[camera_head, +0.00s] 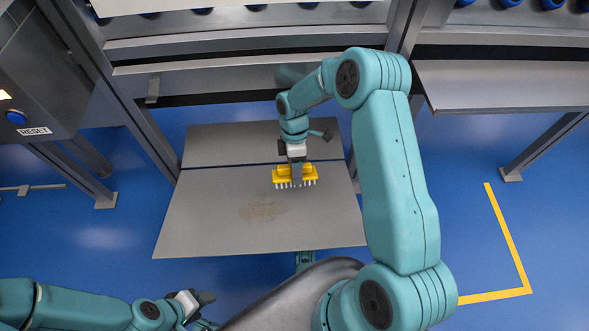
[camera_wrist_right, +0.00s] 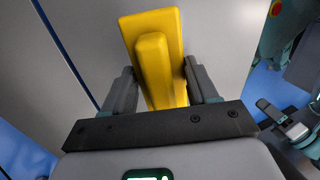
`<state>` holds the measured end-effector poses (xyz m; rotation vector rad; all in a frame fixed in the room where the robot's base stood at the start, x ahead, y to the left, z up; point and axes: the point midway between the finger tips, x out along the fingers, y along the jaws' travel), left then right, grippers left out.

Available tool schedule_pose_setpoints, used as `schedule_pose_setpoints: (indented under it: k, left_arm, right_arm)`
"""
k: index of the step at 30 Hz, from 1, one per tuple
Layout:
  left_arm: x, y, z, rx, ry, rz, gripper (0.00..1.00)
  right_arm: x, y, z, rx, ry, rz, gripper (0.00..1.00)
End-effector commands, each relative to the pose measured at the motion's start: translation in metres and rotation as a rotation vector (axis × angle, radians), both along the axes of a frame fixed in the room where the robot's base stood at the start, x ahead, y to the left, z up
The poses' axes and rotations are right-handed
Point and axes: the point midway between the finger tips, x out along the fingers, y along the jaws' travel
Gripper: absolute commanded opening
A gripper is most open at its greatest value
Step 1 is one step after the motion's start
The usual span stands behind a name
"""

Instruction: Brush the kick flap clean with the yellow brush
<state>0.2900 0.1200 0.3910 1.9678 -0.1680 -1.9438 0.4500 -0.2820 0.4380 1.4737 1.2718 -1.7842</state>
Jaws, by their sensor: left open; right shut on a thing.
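The kick flap (camera_head: 215,215) is a grey panel low in front of me, with a brownish dirt smudge (camera_head: 263,210) near its middle. My right gripper (camera_head: 296,172) is shut on the yellow brush (camera_head: 282,175), whose white bristles point toward the near side. The brush is over the flap, above and to the right of the smudge; I cannot tell if the bristles touch the panel. The right wrist view shows the yellow brush (camera_wrist_right: 155,60) between the two dark fingers. My left gripper (camera_head: 197,299) is open and empty at the bottom left, apart from the flap.
A grey cabinet with a RESET label (camera_head: 34,131) and blue button stands at the left. Steel frame legs (camera_head: 385,60) and shelves run behind the flap. A yellow floor line (camera_head: 508,240) lies at the right.

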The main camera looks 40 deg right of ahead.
Motion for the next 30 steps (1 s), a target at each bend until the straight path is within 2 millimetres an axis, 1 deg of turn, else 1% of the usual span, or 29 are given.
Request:
schedule_pose_setpoints:
  k: [5, 16, 21, 30]
  left_arm:
    - [0.000, 0.000, -0.007, 0.000, -0.001, 0.001, 0.53]
    - [0.004, 0.004, -0.028, 0.003, -0.007, 0.015, 0.53]
    - [0.005, 0.004, -0.029, 0.004, -0.008, 0.019, 0.53]
    - [0.005, 0.005, -0.029, 0.004, -0.008, 0.019, 0.53]
  right_arm:
    - [-0.001, 0.003, -0.011, 0.000, -0.001, 0.001, 0.34]
    - [-0.013, 0.011, -0.049, 0.000, 0.000, 0.000, 0.34]
    - [-0.015, 0.012, -0.055, -0.001, -0.001, -0.001, 0.34]
    - [-0.015, 0.012, -0.054, -0.001, -0.001, -0.001, 0.34]
